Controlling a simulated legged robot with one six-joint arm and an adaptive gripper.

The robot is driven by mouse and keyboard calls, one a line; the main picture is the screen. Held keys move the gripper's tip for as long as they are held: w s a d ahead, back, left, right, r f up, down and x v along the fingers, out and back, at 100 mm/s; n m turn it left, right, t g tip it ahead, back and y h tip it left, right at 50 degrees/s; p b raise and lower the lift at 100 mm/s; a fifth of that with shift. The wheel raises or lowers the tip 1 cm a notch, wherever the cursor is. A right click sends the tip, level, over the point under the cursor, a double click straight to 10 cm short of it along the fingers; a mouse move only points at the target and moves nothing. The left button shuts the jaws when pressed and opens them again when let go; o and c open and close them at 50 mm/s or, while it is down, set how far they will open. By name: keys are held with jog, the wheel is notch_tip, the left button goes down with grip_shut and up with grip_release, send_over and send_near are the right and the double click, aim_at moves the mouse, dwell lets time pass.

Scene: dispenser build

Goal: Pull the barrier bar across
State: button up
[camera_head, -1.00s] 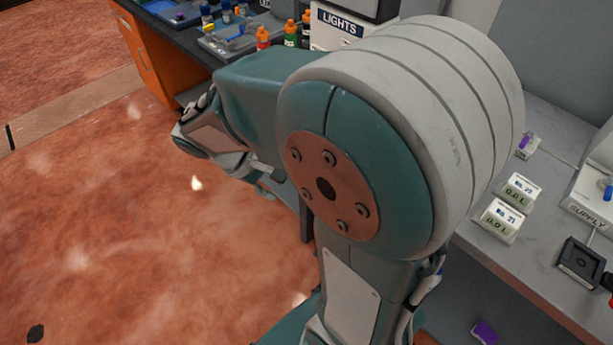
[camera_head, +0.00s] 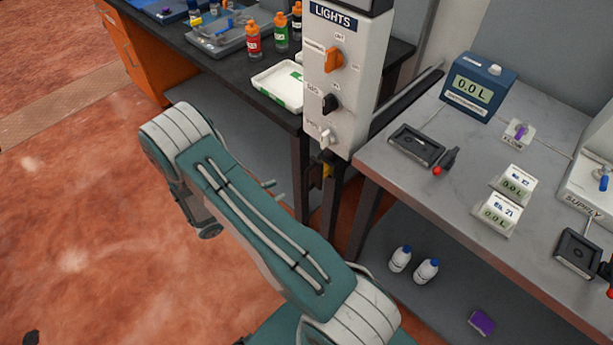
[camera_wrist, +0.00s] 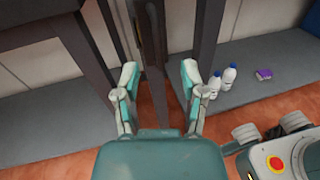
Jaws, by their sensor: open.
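I cannot clearly make out which part is the barrier bar. A dark upright piece with a yellow part (camera_head: 326,170) shows in the gap between the two tables, under the lights panel, and may belong to it. In the wrist view my gripper (camera_wrist: 159,83) is open and empty, its two fingers apart. A dark upright post (camera_wrist: 152,50) shows beyond and between the fingers; I see no contact. In the head view my gripper is mostly hidden behind my arm, left of the gap.
The lights panel (camera_head: 344,85) stands between the black table (camera_head: 235,75) and the grey bench (camera_head: 460,190). A white tray (camera_head: 275,85) lies near the black table's edge. White bottles (camera_head: 427,271) and a purple block (camera_head: 482,323) rest on the lower shelf.

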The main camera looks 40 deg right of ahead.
aim_at(307, 177)
jog(key=shift+n+t, duration=0.3)
jog(key=shift+n, duration=0.2)
jog(key=d, duration=0.3)
jog(key=d+f, duration=0.1)
jog(key=d, duration=0.3)
jog(key=s+d, duration=0.1)
jog(key=d, duration=0.2)
jog(key=shift+s+d+f, duration=0.1)
jog(key=shift+d+f, duration=0.3)
jog(key=shift+a, duration=0.1)
grip_shut()
